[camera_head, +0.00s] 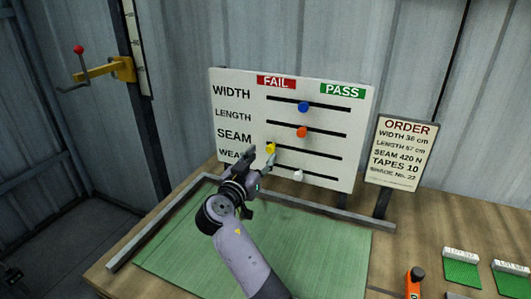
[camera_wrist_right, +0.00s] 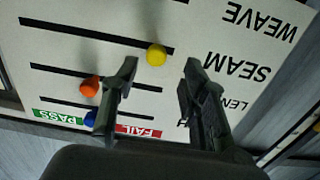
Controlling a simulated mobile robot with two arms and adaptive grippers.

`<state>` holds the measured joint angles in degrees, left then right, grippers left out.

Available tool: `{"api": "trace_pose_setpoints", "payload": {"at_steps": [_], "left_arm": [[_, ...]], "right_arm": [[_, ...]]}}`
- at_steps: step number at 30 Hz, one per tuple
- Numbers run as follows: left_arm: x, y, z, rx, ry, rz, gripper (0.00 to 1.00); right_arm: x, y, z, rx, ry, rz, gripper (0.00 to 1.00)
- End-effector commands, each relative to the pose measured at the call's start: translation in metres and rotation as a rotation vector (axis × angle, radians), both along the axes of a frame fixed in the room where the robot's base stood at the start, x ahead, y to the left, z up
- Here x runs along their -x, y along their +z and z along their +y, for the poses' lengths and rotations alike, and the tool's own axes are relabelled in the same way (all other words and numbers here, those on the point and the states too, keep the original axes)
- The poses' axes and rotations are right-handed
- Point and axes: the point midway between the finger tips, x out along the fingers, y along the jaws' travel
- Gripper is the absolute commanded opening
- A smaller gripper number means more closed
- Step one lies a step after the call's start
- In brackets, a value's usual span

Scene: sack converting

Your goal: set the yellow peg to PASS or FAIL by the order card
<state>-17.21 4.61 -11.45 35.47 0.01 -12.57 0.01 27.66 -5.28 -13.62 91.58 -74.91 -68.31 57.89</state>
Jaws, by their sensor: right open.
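The yellow peg (camera_head: 270,148) sits at the left, FAIL end of the SEAM slot on the white board (camera_head: 225,88). My right gripper (camera_head: 261,158) is open in front of the board, close to this peg. In the right wrist view, where the board appears upside down, the yellow peg (camera_wrist_right: 156,54) shows just beyond and between the open fingertips (camera_wrist_right: 160,68), nearer the left one. I see no grip on it. The order card (camera_head: 402,152) stands right of the board and reads SEAM 420 N. My left gripper is not in view.
Other slots hold a blue peg (camera_head: 303,107), an orange peg (camera_head: 301,132) and a white peg (camera_head: 297,176). A green mat (camera_head: 320,250) lies on the bench before the board.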

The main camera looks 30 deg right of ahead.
Motion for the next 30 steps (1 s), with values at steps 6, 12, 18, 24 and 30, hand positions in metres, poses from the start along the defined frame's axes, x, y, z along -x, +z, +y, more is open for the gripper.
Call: {"api": "trace_pose_setpoints", "payload": {"at_steps": [6, 12, 18, 24, 30], "left_arm": [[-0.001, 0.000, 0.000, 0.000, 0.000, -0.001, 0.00], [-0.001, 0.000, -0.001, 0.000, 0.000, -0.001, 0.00], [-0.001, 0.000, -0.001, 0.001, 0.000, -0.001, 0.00], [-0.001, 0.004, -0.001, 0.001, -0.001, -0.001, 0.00], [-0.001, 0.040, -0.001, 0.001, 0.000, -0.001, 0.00]], "right_arm": [[0.018, 0.000, 0.021, 0.001, 0.000, 0.001, 0.40], [0.021, 0.000, 0.024, 0.000, -0.001, 0.000, 0.40], [0.021, 0.000, 0.024, 0.000, -0.001, 0.000, 0.40], [0.021, 0.004, 0.024, 0.001, -0.001, -0.001, 0.40], [0.020, 0.041, 0.024, 0.001, 0.000, -0.001, 0.40]]}}
